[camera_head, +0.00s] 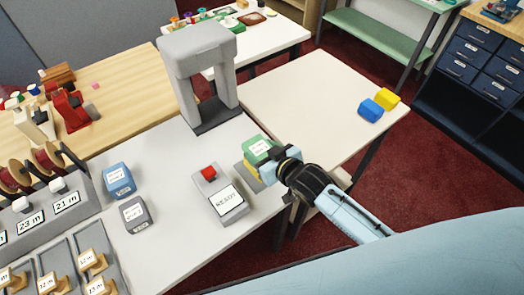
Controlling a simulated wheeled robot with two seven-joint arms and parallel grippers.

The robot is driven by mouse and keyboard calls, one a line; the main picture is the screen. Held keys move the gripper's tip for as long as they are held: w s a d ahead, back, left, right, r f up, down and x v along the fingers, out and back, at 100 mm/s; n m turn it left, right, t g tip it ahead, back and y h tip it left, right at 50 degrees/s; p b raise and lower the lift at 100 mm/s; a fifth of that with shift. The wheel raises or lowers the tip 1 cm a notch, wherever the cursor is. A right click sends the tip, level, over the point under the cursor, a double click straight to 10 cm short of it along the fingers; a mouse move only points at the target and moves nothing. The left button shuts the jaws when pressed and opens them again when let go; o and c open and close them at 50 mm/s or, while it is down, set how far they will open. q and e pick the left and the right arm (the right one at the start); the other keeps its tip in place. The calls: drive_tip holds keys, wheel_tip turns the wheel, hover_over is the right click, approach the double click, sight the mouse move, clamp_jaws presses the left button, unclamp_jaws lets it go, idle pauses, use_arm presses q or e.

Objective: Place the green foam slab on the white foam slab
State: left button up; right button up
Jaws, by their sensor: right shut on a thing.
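The green foam slab (257,149), with a white label on top, is at the right edge of the grey-white counter. My right gripper (274,161) reaches in from the lower right and is shut on the green slab. A yellowish piece (251,171) shows just below the green slab; whether the two touch I cannot tell. I cannot pick out the white foam slab; it may be hidden under the green slab or the gripper. My left gripper is not in view.
A grey box with a red button and a "READY" label (229,199) is close left of the gripper. Blue (119,181) and grey (135,215) labelled blocks stand further left. A grey arch (196,50) stands behind. The table at right is mostly clear, with blue (370,110) and yellow (387,98) blocks.

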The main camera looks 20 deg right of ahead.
drive_tip(key=shift+f, duration=0.1)
drive_tip(key=o, duration=0.9)
drive_tip(key=shift+o, duration=0.2)
drive_tip(key=shift+r, duration=0.2)
drive_tip(key=p+v, duration=0.1)
drive_tip(key=v, duration=1.1)
